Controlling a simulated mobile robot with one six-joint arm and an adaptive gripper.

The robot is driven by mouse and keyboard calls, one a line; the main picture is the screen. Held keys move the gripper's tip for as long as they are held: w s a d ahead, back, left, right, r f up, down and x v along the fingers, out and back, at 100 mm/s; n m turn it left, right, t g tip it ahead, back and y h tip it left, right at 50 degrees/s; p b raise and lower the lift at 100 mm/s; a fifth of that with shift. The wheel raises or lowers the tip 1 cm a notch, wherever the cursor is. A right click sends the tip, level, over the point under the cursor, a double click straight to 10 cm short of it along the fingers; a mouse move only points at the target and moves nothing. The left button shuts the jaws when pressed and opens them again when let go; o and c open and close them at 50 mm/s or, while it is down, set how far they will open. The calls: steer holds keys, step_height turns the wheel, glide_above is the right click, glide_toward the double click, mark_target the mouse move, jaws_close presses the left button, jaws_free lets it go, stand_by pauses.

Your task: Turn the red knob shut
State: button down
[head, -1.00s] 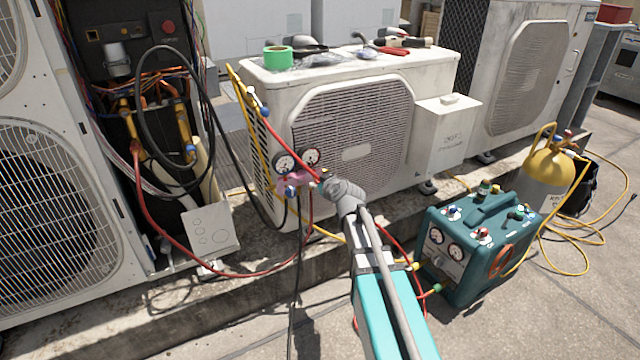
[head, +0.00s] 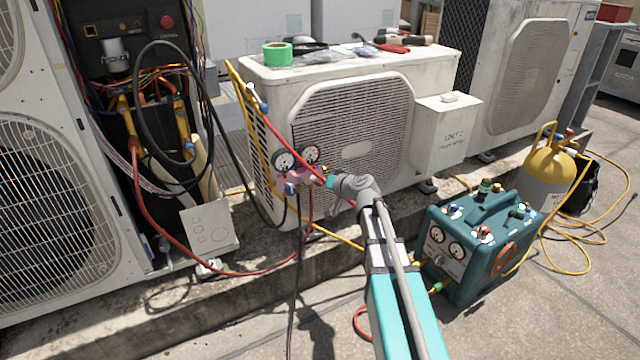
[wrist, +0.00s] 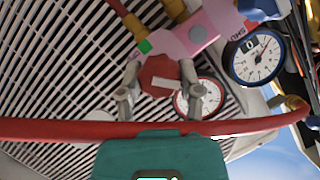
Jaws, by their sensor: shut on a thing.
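The red knob (wrist: 160,76) with a white bar across its face sits between the two grey fingers of my gripper (wrist: 158,90) in the wrist view. The fingers are closed on its sides. The white bar lies nearly level in that view. The knob belongs to a pink gauge manifold (wrist: 188,36), which carries a green mark (wrist: 145,46). In the head view my gripper (head: 334,183) reaches the right end of the manifold (head: 300,177) and hides the knob.
A red hose (wrist: 60,129) crosses close in front of my gripper in the wrist view. Two gauges (head: 284,161) top the manifold, before a condenser grille (head: 370,120). A teal recovery machine (head: 470,245) stands right of my arm. A yellow-topped cylinder (head: 550,165) is behind it.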

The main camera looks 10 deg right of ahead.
steer(key=m+y+b, duration=0.2)
steer(key=m, duration=0.1)
steer(key=shift+f, duration=0.2)
steer(key=shift+r+m+t+y+b, duration=0.1)
steer(key=shift+m+t+y+b, duration=0.2)
steer(key=shift+m+y+b, duration=0.65)
steer(key=shift+m+h, duration=0.35)
steer(key=shift+c, duration=1.3)
jaws_free()
steer(key=shift+s, duration=0.15)
